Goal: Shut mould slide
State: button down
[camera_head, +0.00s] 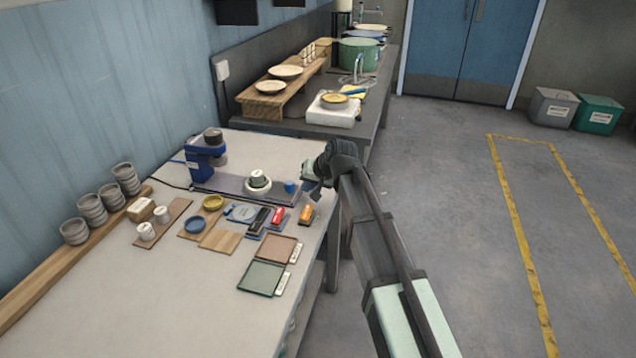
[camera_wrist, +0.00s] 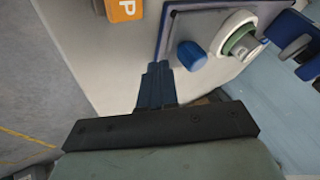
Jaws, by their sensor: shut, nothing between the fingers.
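The blue press (camera_head: 202,160) stands at the back of the white table, with a long dark slide base (camera_head: 228,185) running right from it. A round pale mould (camera_head: 257,182) sits on the base away from the press head, with a blue knob (camera_head: 291,187) at the right end. In the wrist view the mould (camera_wrist: 232,38) and knob (camera_wrist: 191,54) are near the top, with part of the press (camera_wrist: 296,40) at the right. My gripper (camera_head: 311,190) is shut and empty, just right of the knob near the table edge; its fingers (camera_wrist: 158,68) appear apart from the knob.
An orange block (camera_head: 306,214), a red block (camera_head: 278,215) and a black one lie in front of the slide base. Stacked grey bowls (camera_head: 92,209) stand at the left. Two flat trays (camera_head: 262,278) lie at the front right. Open floor lies right of the table.

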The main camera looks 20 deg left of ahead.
aim_at(259, 175)
jog(key=shift+s+a, duration=0.15)
jog(key=shift+a, duration=0.75)
jog(key=shift+a, duration=0.1)
jog(key=a, duration=1.2)
jog(key=shift+a, duration=0.85)
jog(key=shift+a+r, duration=0.1)
jog(key=d, duration=0.4)
jog(key=shift+w+d, duration=0.25)
jog(key=shift+d, duration=0.15)
jog(key=v, duration=0.9)
jog(key=shift+d+r, duration=0.2)
jog(key=shift+r, duration=0.15)
